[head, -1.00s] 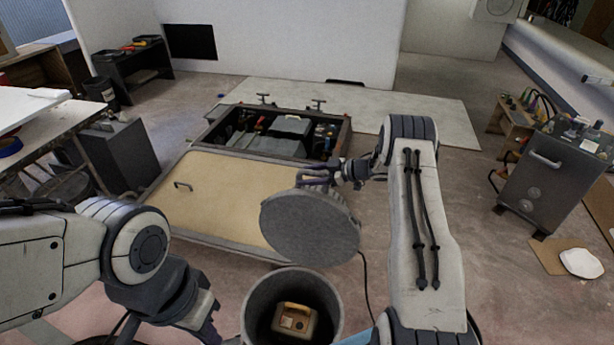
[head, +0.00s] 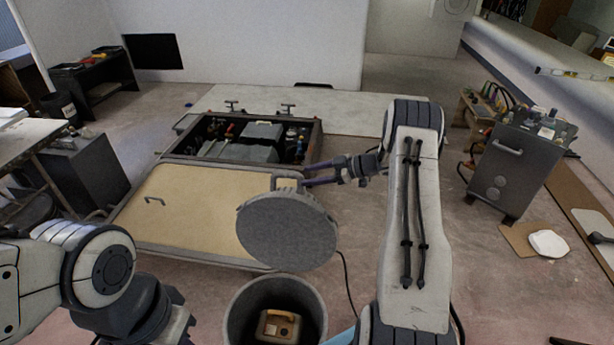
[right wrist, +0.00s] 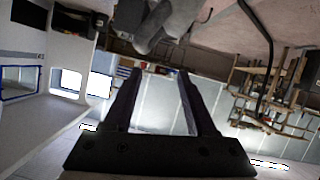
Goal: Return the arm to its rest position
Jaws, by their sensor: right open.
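My right arm reaches forward in the head view, bent at its elbow. My right gripper (head: 308,174) points left, just right of the handle of a round grey lid (head: 287,232). It looks apart from the handle. In the right wrist view the two dark fingers (right wrist: 158,78) stand spread with nothing between them. The lid is tilted by the front edge of a tan hatch panel (head: 200,205); what supports it is hidden. My left arm is at the lower left of the head view, and its fingertips are out of sight.
A grey round bin (head: 237,310) with a tan boxy item (head: 278,327) inside stands in front of the lid. An open floor compartment (head: 312,150) lies behind the panel. A grey cabinet (head: 517,170) stands at right. Floor between my right arm and the cabinet is clear.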

